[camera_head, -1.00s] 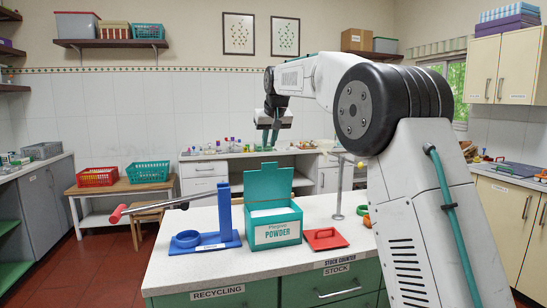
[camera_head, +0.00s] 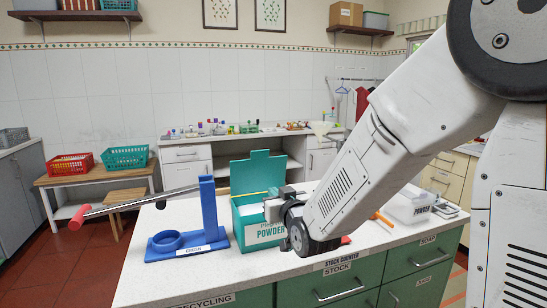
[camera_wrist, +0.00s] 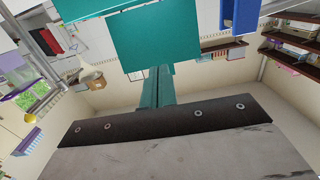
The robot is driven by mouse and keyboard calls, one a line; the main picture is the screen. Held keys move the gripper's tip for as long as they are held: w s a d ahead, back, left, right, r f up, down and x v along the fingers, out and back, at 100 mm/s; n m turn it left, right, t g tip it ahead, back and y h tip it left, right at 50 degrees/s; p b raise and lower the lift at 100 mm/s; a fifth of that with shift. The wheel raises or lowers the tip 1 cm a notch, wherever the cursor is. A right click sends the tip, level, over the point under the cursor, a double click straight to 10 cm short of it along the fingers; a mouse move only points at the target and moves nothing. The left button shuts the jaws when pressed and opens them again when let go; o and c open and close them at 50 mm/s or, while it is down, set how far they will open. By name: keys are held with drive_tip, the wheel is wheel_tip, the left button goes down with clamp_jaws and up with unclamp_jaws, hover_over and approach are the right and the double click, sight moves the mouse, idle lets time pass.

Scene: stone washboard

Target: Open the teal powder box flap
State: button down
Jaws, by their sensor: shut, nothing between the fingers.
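The teal powder box (camera_head: 240,218) stands on the counter with a POWDER label on its front. Its teal flap (camera_head: 257,172) stands upright at the back, and the top of the box is open. My gripper (camera_head: 272,193) is low at the box's right front, its body covering part of the box. Its fingertips are hard to make out there against the teal. In the wrist view the narrow teal fingers (camera_wrist: 152,88) are together with nothing between them, pointing towards the broad teal flap (camera_wrist: 155,40). Whether they touch the box cannot be told.
A blue stand (camera_head: 208,218) with a ring base and a long red-ended lever is left of the box. A red piece (camera_head: 346,240) is mostly hidden behind my arm. A white container (camera_head: 412,205) is at the right. The counter's front left (camera_head: 150,285) is clear.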

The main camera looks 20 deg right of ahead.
wheel_tip(320, 180, up, 3)
drive_tip(key=s+t, duration=0.2)
drive_tip(key=t, duration=0.1)
approach(260, 154)
drive_tip(key=x, duration=0.7)
drive_tip(key=shift+d, duration=0.1)
drive_tip(key=shift+s, duration=0.1)
